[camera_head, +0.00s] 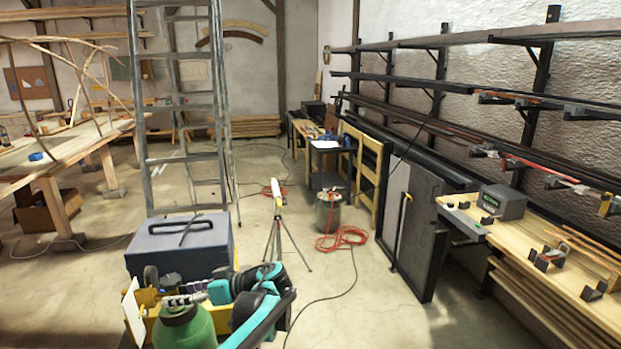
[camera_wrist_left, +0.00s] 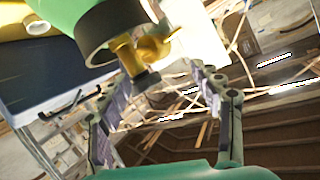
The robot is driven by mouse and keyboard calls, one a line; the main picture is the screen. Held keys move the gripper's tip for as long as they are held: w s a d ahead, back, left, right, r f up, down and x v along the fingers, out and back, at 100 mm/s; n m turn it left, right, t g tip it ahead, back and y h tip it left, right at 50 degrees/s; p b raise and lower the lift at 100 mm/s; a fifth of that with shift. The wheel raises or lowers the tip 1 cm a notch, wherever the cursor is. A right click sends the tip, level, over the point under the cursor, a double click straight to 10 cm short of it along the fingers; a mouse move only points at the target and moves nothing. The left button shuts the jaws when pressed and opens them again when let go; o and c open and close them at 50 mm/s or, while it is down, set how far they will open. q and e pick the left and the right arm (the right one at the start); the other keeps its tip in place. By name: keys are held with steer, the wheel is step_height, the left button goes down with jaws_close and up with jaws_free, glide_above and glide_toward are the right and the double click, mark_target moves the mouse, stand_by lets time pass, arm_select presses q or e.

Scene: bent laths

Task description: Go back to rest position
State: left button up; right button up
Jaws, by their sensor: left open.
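My left gripper (camera_head: 176,293) is low in the head view, its fingers pointing left, just above and behind the top of a green bottle (camera_head: 185,330). In the left wrist view, its two fingers (camera_wrist_left: 155,88) stand apart with a gap between them, so it is open. The green bottle, with a dark collar and a brass valve (camera_wrist_left: 128,55), shows at the top of the wrist view, close to the fingers. I cannot tell whether a finger touches the valve. My right gripper is not in view.
A dark grey case (camera_head: 175,248) stands just behind the left gripper, with yellow parts beside it. A stepladder (camera_head: 140,110) is beyond it. A tripod (camera_head: 277,215) and orange cable (camera_head: 342,238) are on the floor. Open floor lies right of my arm, before the bench (camera_head: 560,275).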

arm_select(q)
steer(key=s+d+f+m+t+h, duration=0.1)
steer(key=s+d+f+m+h, duration=0.2)
steer(key=s, duration=0.5)
steer(key=s+d+f+m+t+h, duration=0.2)
steer(key=s+d+f+m+h, duration=0.2)
steer(key=s, duration=0.4)
steer(key=s+d+f+m+t+h, duration=0.2)
steer(key=s+d+f+m+h, duration=0.1)
steer(key=s+d+m+h, duration=0.2)
steer(key=s+d+h, duration=0.2)
steer(key=s, duration=0.1)
steer(key=shift+s+d+f+m, duration=0.15)
steer(key=shift+s+d+m, duration=0.1)
steer(key=shift+m, duration=0.05)
